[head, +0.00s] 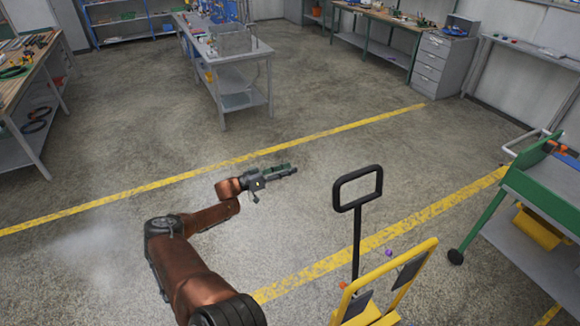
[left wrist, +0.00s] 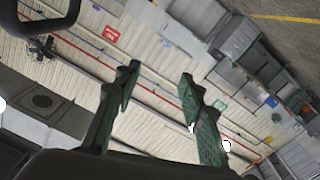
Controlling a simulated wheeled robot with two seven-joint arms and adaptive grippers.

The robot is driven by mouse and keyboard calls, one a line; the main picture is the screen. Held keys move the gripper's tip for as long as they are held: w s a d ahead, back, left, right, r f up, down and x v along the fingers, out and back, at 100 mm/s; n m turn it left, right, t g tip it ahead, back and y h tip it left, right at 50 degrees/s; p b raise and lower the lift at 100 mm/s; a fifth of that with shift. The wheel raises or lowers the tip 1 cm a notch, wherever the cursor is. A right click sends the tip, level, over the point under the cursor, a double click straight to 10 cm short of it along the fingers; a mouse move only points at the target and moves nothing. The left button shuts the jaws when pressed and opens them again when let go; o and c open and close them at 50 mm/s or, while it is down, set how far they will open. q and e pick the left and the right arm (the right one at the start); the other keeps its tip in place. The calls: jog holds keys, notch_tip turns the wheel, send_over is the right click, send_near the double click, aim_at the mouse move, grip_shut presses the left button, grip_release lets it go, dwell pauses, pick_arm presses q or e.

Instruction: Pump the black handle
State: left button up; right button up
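The black handle (head: 357,237) is a rectangular loop on a tall straight shaft. It rises upright from a yellow cart-like frame (head: 390,265) at the bottom right of centre in the head view. My left gripper (head: 294,171) is left of the loop, clearly apart from it, pointing right. In the left wrist view my left gripper (left wrist: 158,73) shows two green fingers spread apart with nothing between them. A dark curved bar (left wrist: 60,24), which looks like part of the handle loop, crosses the upper left corner there. My right gripper is in neither view.
A green and grey cart (head: 545,190) stands at the right. A grey table (head: 240,95) is at the back, and a workbench (head: 22,60) is at the far left. Yellow lines cross the open concrete floor. The floor around my left gripper is clear.

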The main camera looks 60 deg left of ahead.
pick_arm(q)
jog(key=shift+s+p, duration=1.2)
jog(key=shift+s, duration=1.15)
